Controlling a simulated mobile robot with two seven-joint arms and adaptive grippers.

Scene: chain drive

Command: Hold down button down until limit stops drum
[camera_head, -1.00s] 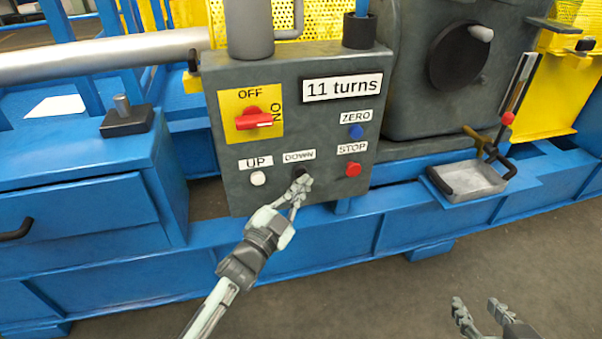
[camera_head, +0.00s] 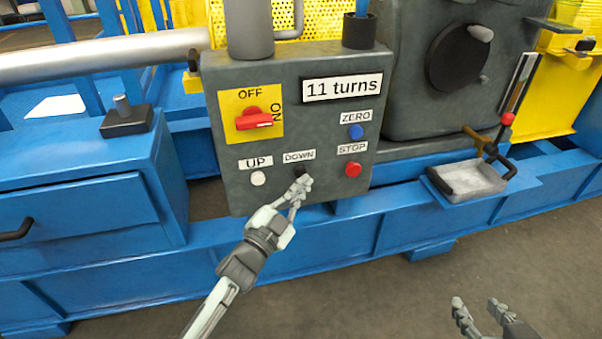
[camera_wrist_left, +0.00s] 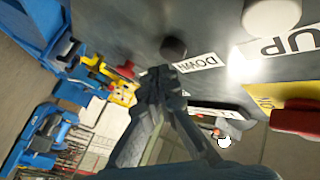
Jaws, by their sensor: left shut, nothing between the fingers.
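The grey control box (camera_head: 225,185) faces me, with a black DOWN button (camera_head: 301,171) under its DOWN label (camera_head: 298,156). My left gripper (camera_head: 303,185) is shut and empty, its fingertips at the lower edge of this button. In the left wrist view the black button (camera_wrist_left: 173,47) shows just beyond the fingertips (camera_wrist_left: 158,82); I cannot tell if they touch it. The display (camera_head: 342,87) reads "11 turns". The red switch (camera_head: 254,119) sits on a yellow OFF/ON plate. My right gripper (camera_head: 478,309) is open and empty at the bottom right. I cannot pick out the drum for certain.
The white UP button (camera_head: 258,179) is left of DOWN; the red STOP button (camera_head: 353,170) and blue ZERO button (camera_head: 355,132) are right. A metal tray (camera_head: 470,180) stands on the blue frame (camera_head: 310,235) at right. A blue drawer cabinet (camera_head: 75,215) is at left.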

